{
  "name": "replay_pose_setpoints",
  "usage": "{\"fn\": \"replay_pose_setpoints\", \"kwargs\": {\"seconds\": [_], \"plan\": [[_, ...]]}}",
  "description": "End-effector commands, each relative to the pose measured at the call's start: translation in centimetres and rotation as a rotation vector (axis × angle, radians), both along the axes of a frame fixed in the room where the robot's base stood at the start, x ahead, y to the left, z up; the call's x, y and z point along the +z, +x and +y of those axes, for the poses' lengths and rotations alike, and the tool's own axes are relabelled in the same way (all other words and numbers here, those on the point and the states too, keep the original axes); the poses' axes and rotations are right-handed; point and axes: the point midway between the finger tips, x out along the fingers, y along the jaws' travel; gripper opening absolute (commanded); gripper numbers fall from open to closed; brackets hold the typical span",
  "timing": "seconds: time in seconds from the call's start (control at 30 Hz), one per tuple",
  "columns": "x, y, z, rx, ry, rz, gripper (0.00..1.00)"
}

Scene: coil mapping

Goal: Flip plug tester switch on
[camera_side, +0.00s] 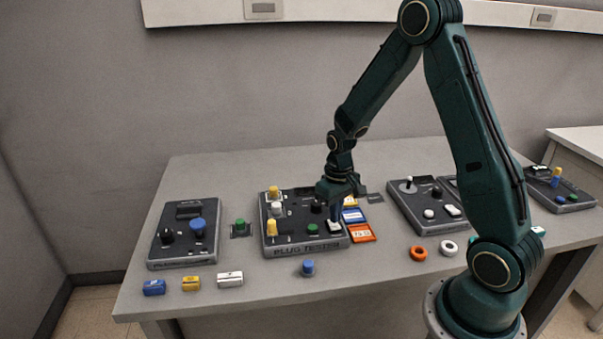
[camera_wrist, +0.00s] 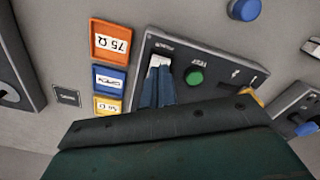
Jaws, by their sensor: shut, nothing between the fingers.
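The plug tester (camera_side: 285,240) is a dark box in the middle of the table, with yellow and white plugs, a green button (camera_side: 312,229) and a white rocker switch (camera_side: 334,226) at its front right corner. In the wrist view, the tester (camera_wrist: 225,55) shows the white switch (camera_wrist: 160,60) and the green button (camera_wrist: 194,75). My gripper (camera_side: 335,214) points down at the switch. Its blue fingers (camera_wrist: 160,78) are shut, with their tips at or just over the switch. I cannot tell whether they touch it. The fingers partly cover the switch, so its position is unclear.
Orange, blue and yellow labelled tiles (camera_side: 361,233) lie just right of the tester. A blue plug (camera_side: 308,268) stands in front. Another control box (camera_side: 185,234) is at the left and one (camera_side: 427,204) at the right. Orange and white rings (camera_side: 418,253) lie near my base.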

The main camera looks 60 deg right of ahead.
Motion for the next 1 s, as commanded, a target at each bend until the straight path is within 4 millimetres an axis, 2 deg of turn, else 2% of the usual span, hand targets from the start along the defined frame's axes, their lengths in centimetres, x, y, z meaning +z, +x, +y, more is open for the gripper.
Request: {"fn": "replay_pose_setpoints", "kwargs": {"seconds": [1.0], "plan": [[-1.1, 0.0, 0.0, 0.000, 0.000, 0.000, 0.00]]}}
